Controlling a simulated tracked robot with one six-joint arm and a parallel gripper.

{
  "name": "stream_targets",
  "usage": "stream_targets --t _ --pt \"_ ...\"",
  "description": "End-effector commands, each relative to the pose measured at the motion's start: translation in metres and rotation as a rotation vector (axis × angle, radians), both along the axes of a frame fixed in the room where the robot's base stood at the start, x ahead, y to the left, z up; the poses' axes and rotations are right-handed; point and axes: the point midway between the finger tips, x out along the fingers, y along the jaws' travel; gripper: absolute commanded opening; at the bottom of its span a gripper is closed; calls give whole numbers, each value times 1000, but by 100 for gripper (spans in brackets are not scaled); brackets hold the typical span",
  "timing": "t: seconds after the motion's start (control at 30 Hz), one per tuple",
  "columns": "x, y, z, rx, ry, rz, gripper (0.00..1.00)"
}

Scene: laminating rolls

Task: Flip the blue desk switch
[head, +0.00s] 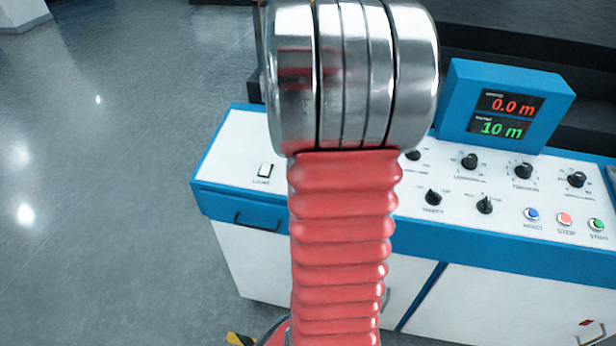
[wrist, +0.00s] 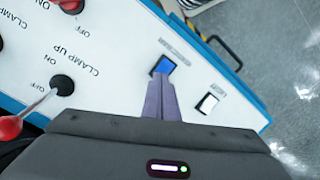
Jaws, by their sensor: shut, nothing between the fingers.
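The blue desk switch (wrist: 165,65) is a small square blue rocker set in the white panel, near the middle of the wrist view. My gripper (wrist: 161,78) is shut and empty, its two grey fingers together. The fingertips overlap the near edge of the blue switch in the picture; I cannot tell whether they touch it. In the head view my arm stands in front of the desk and hides the blue switch and the gripper.
A white switch (wrist: 208,103) sits beside the blue one; the head view shows it too (head: 265,171). A red-knobbed lever (wrist: 10,127) stands on the panel's left in the wrist view. Knobs, push buttons and a blue display box (head: 508,107) fill the desk's right side.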

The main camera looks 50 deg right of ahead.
Motion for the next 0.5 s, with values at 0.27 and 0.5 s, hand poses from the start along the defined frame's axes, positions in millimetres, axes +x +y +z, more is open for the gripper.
stream_targets --t 0.27,0.5 --pt "0 0 -3 1 1 0 0" --pt "0 0 -6 1 1 0 0"
